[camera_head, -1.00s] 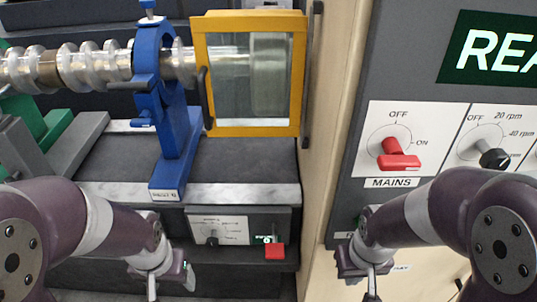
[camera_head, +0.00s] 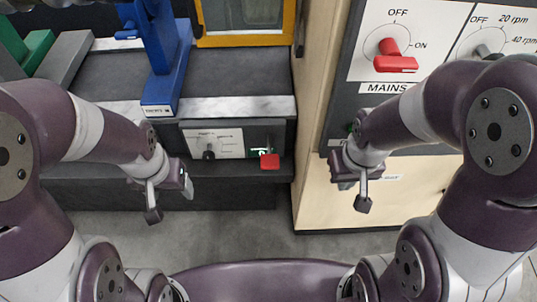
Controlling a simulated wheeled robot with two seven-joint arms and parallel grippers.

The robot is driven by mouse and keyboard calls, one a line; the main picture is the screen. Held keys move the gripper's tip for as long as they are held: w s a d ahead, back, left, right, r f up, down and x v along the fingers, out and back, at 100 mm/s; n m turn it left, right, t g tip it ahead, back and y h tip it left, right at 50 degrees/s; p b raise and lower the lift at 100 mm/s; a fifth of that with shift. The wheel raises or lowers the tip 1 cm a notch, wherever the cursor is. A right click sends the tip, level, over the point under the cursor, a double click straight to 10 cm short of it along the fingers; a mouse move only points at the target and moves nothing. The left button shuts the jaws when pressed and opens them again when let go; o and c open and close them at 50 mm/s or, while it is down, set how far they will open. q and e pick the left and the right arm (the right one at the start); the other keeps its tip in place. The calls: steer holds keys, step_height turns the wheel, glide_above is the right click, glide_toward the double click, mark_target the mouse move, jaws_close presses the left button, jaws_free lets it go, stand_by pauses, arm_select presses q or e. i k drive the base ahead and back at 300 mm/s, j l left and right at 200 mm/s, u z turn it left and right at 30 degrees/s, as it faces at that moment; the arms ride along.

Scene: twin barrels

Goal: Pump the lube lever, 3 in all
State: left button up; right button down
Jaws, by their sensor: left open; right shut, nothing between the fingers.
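A small panel (camera_head: 228,141) on the front of the machine bed carries a red-tipped lever (camera_head: 269,161) at its right end. A small green display shows just beside the lever, partly hidden by it. I take this red-tipped lever for the lube lever; the lettering is too small to read. My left gripper (camera_head: 170,200) is open and empty, below and left of the panel, apart from the lever. My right gripper (camera_head: 355,192) is shut and empty, right of the lever, in front of the pale cabinet side.
A black knob (camera_head: 209,154) sits on the same panel. A red MAINS switch (camera_head: 395,58) is on the grey control panel at upper right. A blue stand (camera_head: 164,65) and a yellow-framed guard (camera_head: 246,38) are above. Grey floor (camera_head: 240,235) lies clear between the grippers.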

mark_target(270, 161)
steer(key=i+j+z, duration=0.25)
steer(key=j, duration=0.15)
steer(key=j+z, duration=0.25)
steer(key=j, duration=0.2)
steer(key=i+j+z, duration=0.1)
steer(key=j+z, duration=0.15)
steer(key=j, duration=0.2)
